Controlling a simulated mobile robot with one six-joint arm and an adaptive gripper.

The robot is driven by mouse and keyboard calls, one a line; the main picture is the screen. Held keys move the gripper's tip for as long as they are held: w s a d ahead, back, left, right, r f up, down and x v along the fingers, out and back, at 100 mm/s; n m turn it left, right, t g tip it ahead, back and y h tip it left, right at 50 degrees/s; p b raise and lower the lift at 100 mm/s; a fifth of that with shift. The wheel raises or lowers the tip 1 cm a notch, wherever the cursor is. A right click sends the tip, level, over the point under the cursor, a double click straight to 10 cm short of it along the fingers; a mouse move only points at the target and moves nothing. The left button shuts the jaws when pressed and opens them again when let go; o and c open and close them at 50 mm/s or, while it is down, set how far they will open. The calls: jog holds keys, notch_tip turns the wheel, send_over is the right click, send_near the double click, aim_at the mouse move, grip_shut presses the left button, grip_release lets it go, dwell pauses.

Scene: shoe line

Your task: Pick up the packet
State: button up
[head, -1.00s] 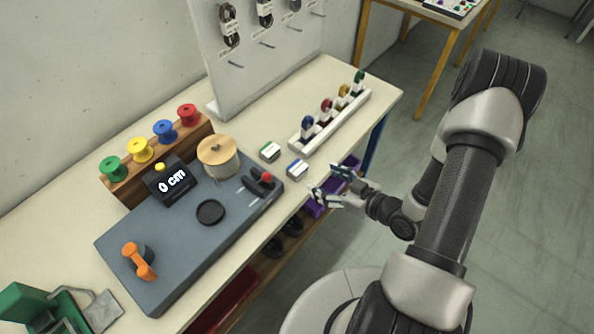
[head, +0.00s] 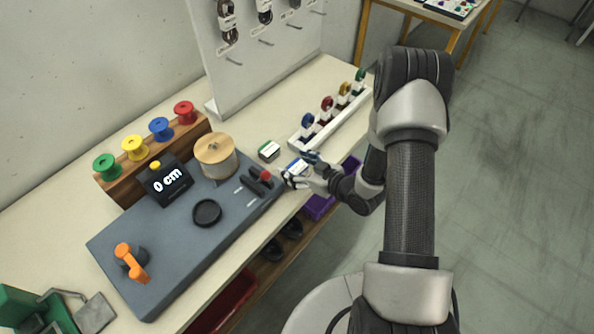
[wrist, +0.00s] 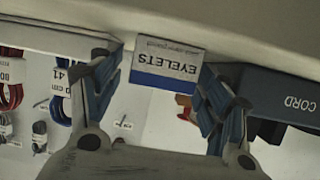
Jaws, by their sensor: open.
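The packet (wrist: 167,62) is a small white and blue box labelled EYELETS, upside down in the wrist view, between and beyond my open fingers. In the head view the packet (head: 297,166) lies near the table's front edge, partly hidden by my gripper. My gripper (head: 299,168) is open at the packet, with one finger on each side. It also shows in the wrist view (wrist: 160,95). I cannot tell whether either finger touches the packet.
The grey measuring board (head: 170,250) with a lever and wooden spool (head: 216,155) is to the left. A white rack (head: 330,125) of coloured spools stands to the right. A pegboard (head: 250,60) rises behind.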

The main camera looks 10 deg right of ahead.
jog(key=c, duration=1.2)
jog(key=shift+r, duration=0.15)
